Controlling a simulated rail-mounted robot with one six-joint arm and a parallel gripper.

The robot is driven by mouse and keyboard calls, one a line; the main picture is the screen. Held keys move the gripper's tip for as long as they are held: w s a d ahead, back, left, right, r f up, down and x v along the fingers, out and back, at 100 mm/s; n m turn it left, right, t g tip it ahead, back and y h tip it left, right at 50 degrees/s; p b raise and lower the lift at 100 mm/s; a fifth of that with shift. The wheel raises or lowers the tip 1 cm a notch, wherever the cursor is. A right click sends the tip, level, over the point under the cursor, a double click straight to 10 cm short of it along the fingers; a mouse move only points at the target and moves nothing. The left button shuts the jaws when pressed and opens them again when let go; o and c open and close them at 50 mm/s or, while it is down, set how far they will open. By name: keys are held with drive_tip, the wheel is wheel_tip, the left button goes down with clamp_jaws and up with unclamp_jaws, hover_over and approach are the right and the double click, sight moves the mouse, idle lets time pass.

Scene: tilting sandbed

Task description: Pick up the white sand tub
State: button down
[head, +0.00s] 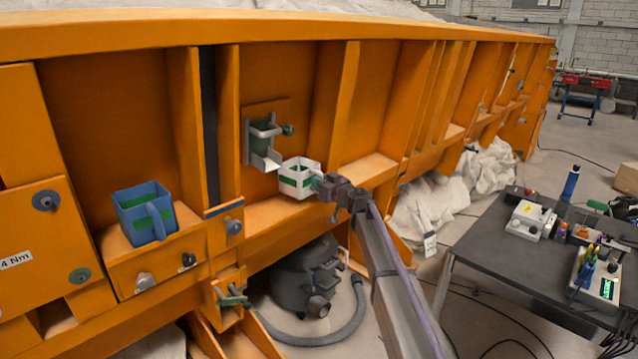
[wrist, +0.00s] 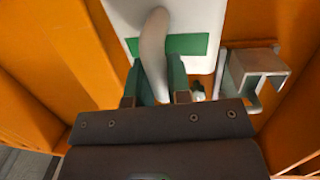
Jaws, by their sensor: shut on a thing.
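The white sand tub (head: 286,181), with a green band, is at the orange ledge below the metal spout, at the middle of the head view. I cannot tell whether it rests on the ledge or hangs just above it. My gripper (head: 319,184) is at its right side. In the wrist view the tub's white wall and green band (wrist: 195,45) fill the top middle. My gripper's fingers (wrist: 156,84) are shut on the tub's pale curved handle (wrist: 153,40), one on each side. The tub's far side is hidden.
The metal spout (head: 262,145) with a green knob is fixed just above and left of the tub; it also shows in the wrist view (wrist: 258,68). A blue tub (head: 135,212) stands on the ledge at left. Orange ribs flank the bay. A dark table (head: 480,256) stands at right.

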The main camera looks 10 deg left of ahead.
drive_tip(key=b+v, duration=0.1)
drive_tip(key=v, duration=1.7)
drive_tip(key=shift+d+r, duration=0.2)
